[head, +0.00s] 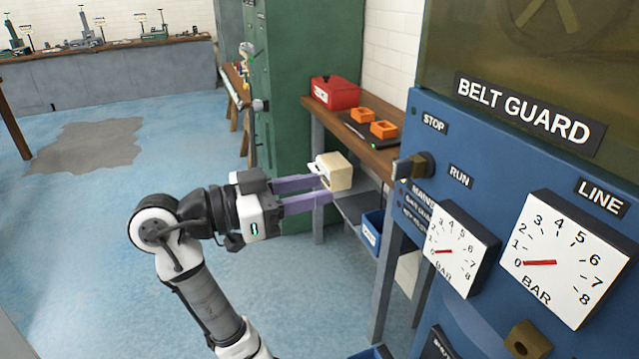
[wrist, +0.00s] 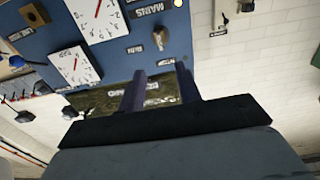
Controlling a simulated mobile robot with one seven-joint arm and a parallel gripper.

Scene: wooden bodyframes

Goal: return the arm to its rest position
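My arm reaches from the bottom of the head view up and then right. My gripper (head: 325,189) is at its end, with two purple fingers spread apart. In the wrist view the fingers (wrist: 160,88) stand apart with nothing visible between them. A pale beige block (head: 338,171) shows at the fingertips in the head view. I cannot tell whether it touches them or lies behind them. The arm is extended, left of the blue machine panel (head: 470,195).
The panel carries two white gauges (head: 565,262) (head: 460,250) and a dark knob (head: 412,167). Behind stand a wooden bench (head: 350,125) with a red box (head: 335,92) and orange trays (head: 383,129), and a green cabinet (head: 305,75). Blue floor (head: 80,240) is open at left.

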